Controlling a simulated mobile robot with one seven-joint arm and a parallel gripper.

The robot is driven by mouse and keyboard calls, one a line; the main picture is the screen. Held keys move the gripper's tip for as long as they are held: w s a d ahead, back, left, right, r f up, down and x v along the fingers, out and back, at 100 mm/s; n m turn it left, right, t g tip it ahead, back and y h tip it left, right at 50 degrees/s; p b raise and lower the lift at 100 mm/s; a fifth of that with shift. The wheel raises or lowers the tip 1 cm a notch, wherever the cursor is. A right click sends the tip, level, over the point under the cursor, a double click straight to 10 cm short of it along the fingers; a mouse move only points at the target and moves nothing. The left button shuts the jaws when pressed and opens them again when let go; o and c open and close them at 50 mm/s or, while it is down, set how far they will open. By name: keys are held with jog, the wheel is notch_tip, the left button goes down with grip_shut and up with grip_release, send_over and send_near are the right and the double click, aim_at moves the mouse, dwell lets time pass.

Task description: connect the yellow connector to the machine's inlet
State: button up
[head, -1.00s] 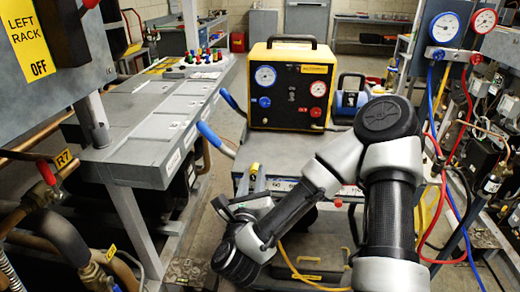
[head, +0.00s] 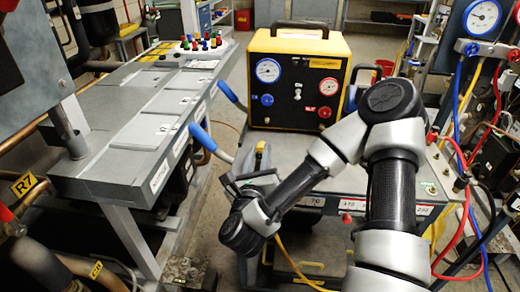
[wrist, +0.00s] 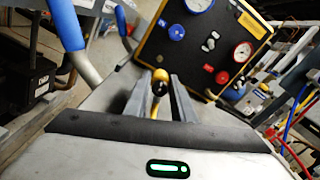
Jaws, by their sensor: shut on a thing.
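My gripper (head: 260,158) is shut on the yellow connector (wrist: 159,84), whose dark round end shows between the two grey fingers in the wrist view. In the head view the connector (head: 261,147) is a small yellow spot at the fingertips. A yellow hose (head: 285,255) hangs below my wrist. The machine (head: 297,80) is a yellow-framed box with a black panel, standing on a grey cart beyond my gripper. It also shows in the wrist view (wrist: 195,60). The connector is apart from the panel. I cannot tell which panel fitting is the inlet.
The panel has a blue gauge (head: 268,70), a red gauge (head: 328,86) and knobs. Blue-gripped cart handles (head: 203,138) rise left of my gripper. A grey bench (head: 130,125) runs along the left. Red, blue and yellow hoses (head: 465,150) hang at the right.

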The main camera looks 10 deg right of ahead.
jog(key=p, duration=0.1)
jog(key=w+p, duration=0.1)
jog(key=p, duration=0.1)
jog(key=shift+w+d+r+p, duration=0.15)
jog(key=shift+d+r+p, duration=0.1)
jog(key=shift+r+p, duration=0.1)
jog(key=x, duration=0.6)
jog(key=f+x, duration=0.1)
jog(key=x, duration=0.1)
jog(key=shift+w+d, duration=0.1)
jog(key=shift+w, duration=0.3)
jog(key=shift+w+d+r, duration=0.1)
jog(key=shift+w+d, duration=0.1)
jog(key=shift+w, duration=0.4)
jog(key=shift+w+b, duration=0.1)
jog(key=shift+b, duration=0.35)
jog(key=o, duration=1.8)
